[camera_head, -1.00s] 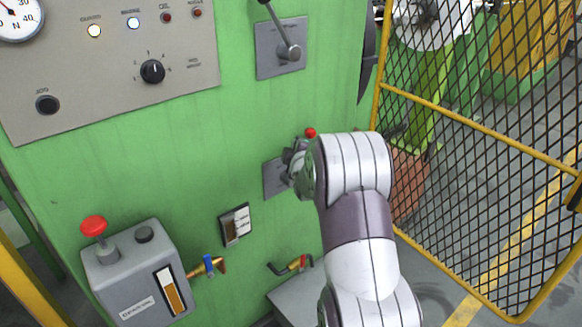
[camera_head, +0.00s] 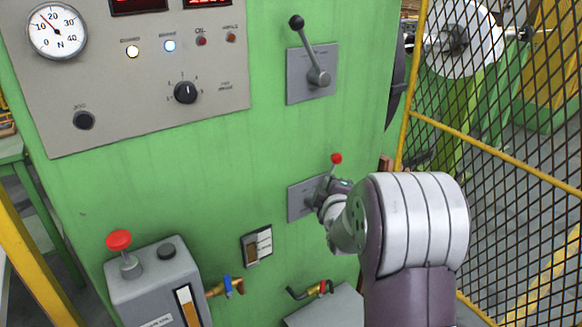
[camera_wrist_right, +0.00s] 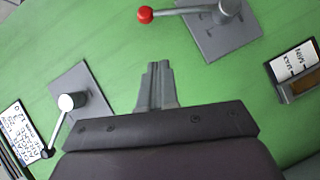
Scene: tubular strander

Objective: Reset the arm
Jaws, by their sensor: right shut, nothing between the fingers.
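My right arm (camera_head: 415,230) comes in from the lower right of the head view, with its wrist in front of the green machine panel. My right gripper (camera_wrist_right: 157,78) shows shut and empty in the wrist view, its fingers together and pointing at bare green panel. It lies between a red-knobbed lever (camera_wrist_right: 180,11) and a black-knobbed lever (camera_wrist_right: 62,118), apart from both. In the head view the wrist partly hides the red-knobbed lever (camera_head: 336,159) and its grey plate. The black-knobbed lever (camera_head: 308,50) stands above, tilted to the upper left. My left gripper is not in view.
A yellow-framed mesh fence (camera_head: 490,150) stands close to the right of my arm. A dial panel (camera_head: 150,70) is above.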

